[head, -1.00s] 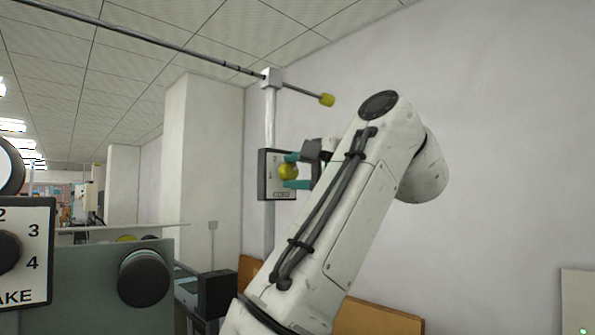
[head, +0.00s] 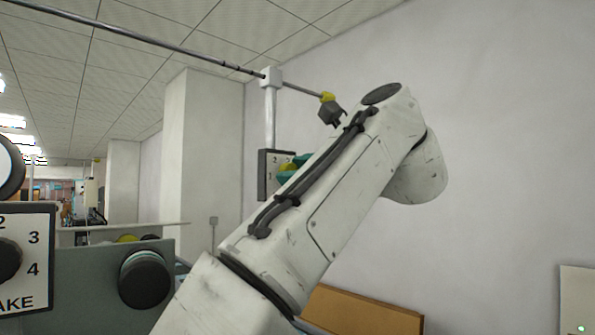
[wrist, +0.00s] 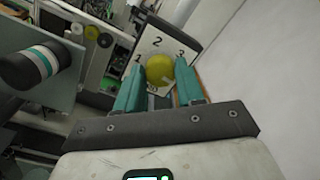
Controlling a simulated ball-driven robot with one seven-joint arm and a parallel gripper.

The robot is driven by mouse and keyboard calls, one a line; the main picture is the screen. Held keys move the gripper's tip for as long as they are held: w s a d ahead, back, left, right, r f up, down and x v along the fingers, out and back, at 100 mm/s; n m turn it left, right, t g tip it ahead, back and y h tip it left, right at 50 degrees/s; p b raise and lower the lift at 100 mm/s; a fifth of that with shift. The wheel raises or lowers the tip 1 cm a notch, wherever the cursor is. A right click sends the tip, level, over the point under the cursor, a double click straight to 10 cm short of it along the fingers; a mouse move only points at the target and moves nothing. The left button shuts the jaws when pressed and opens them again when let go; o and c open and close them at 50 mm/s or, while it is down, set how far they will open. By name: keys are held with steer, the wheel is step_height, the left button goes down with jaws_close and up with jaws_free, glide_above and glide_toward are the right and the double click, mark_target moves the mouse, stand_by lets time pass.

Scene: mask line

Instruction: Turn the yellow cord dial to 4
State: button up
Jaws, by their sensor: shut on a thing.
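The yellow dial (wrist: 160,69) is a round knob on a pale, dark-edged panel (wrist: 148,42) marked 1, 2 and 3 in the wrist view. A 4 is not visible there, and I see no pointer on the dial. My gripper (wrist: 158,77) has its two teal fingers on either side of the dial, shut on it. In the head view the panel (head: 265,186) is on the wall side, with the dial (head: 288,167) and teal fingers (head: 290,170) partly hidden by my arm.
A second numbered panel (head: 38,215) and a black knob (head: 145,279) stand at left. A pale wall (head: 500,150) is at right.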

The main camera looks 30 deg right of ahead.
steer(key=shift+d+f+m, duration=0.1)
steer(key=shift+f+m, duration=0.05)
steer(key=shift+m, duration=0.55)
steer(key=shift+f, duration=0.1)
steer(key=o, duration=1)
steer(key=shift+o, duration=0.2)
steer(key=shift+s, duration=0.1)
steer(key=b+v, duration=0.4)
steer(key=v, duration=0.6)
steer(key=shift+s, duration=0.3)
